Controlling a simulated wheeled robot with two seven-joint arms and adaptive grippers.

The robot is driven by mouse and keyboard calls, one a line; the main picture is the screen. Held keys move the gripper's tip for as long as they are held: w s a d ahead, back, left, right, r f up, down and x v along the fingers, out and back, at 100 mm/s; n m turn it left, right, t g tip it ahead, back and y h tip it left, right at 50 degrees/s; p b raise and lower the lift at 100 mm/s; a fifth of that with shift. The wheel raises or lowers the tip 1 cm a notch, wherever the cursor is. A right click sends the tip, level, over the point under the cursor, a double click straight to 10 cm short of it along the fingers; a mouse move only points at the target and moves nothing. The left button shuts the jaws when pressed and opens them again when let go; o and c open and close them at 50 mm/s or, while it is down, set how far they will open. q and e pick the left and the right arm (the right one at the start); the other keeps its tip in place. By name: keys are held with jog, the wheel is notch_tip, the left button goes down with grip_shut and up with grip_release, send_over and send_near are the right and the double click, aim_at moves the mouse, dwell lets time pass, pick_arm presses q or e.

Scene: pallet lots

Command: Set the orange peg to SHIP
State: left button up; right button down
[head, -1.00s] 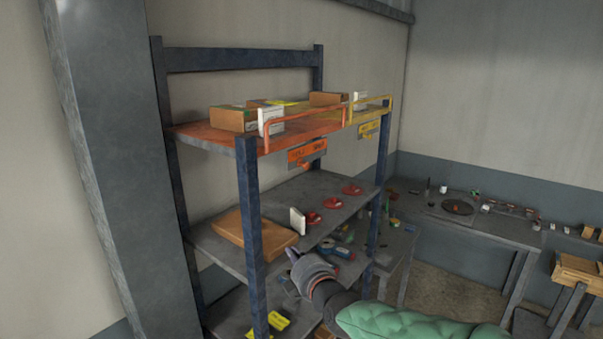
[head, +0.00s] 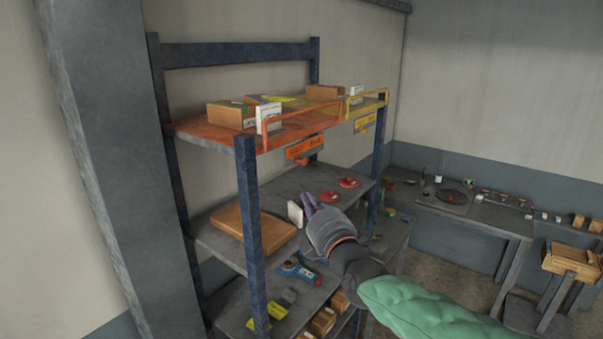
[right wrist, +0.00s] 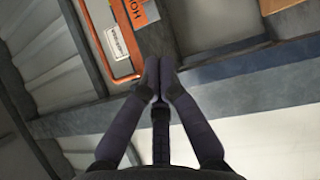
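An orange sign plate (head: 304,147) hangs under the orange front part of the top shelf, with dark lettering too small to read surely. The orange peg (head: 301,161) sticks out just below the plate. I cannot tell which word it points to. My right gripper (head: 309,201) is below the plate and peg, apart from both, in front of the middle shelf. In the right wrist view its fingertips (right wrist: 158,64) are together with nothing between them. Orange lettered pieces (right wrist: 132,12) show ahead of the fingertips there; I cannot pick out the peg. My left gripper is out of view.
An orange rail (head: 263,136) and boxes stand on the top shelf, with a yellow sign (head: 365,122) farther right. A blue upright (head: 249,230) stands left of my gripper. The middle shelf holds a cardboard box (head: 236,229), a white card (head: 295,213) and red discs (head: 348,183).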

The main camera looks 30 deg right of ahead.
jog(key=p, duration=0.2)
send_near(301, 161)
jog(key=w+a+f, duration=0.1)
jog(key=w+a, duration=0.3)
jog(key=shift+w+d+r, duration=0.1)
jog(key=shift+w+d, duration=0.55)
jog(key=shift+d, duration=0.3)
jog(key=shift+w+d+r, duration=0.15)
jog(key=shift+w+d, duration=0.45)
jog(key=shift+d, duration=0.35)
